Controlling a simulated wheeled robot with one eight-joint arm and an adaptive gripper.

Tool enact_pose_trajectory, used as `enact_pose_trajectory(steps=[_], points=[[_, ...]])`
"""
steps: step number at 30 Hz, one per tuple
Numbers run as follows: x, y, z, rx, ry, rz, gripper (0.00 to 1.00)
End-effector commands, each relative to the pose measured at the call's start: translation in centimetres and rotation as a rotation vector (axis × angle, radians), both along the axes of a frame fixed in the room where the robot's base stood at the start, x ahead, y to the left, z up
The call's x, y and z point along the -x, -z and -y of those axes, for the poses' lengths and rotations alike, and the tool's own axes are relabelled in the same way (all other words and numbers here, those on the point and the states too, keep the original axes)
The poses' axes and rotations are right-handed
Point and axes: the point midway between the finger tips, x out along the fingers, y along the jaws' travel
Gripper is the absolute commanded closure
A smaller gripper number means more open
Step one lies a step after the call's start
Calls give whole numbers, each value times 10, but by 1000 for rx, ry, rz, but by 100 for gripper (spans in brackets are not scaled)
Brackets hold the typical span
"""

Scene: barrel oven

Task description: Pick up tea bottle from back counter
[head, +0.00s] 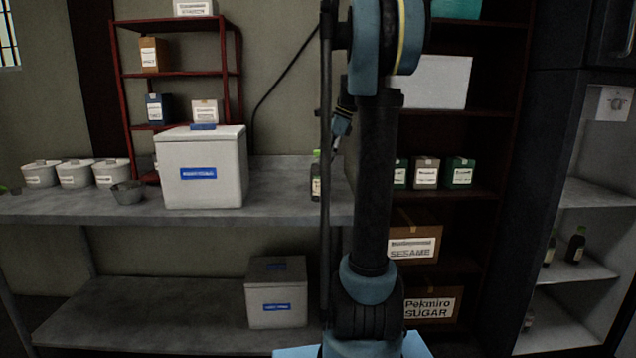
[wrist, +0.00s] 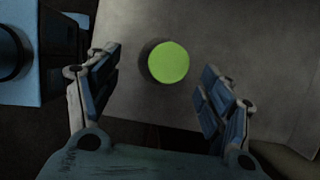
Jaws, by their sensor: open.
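The tea bottle (head: 316,184), dark with a green cap, stands upright on the back counter (head: 275,190), just left of my arm in the head view. In the wrist view its round bright green cap (wrist: 168,62) is seen from above, between the fingertips and a little nearer the right one. My gripper (wrist: 160,80) is open and empty, with a gap between each finger and the cap. In the head view my gripper (head: 335,147) points down close to the bottle's top, partly hidden behind my arm.
A white box (head: 202,172) stands left of the bottle, with a grey bowl (head: 128,193) and white tubs (head: 76,174) farther left. A dark shelf (head: 470,215) with boxes stands right. The counter between the white box and bottle is clear.

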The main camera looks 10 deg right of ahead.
Motion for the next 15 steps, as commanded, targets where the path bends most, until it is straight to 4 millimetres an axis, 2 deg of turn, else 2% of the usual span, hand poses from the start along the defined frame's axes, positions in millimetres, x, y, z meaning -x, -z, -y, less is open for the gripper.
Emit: enact_pose_trajectory(steps=[7,15], points=[[-2,15,-5,0,0,0,26],[-5,47,-18,0,-1,0,26]])
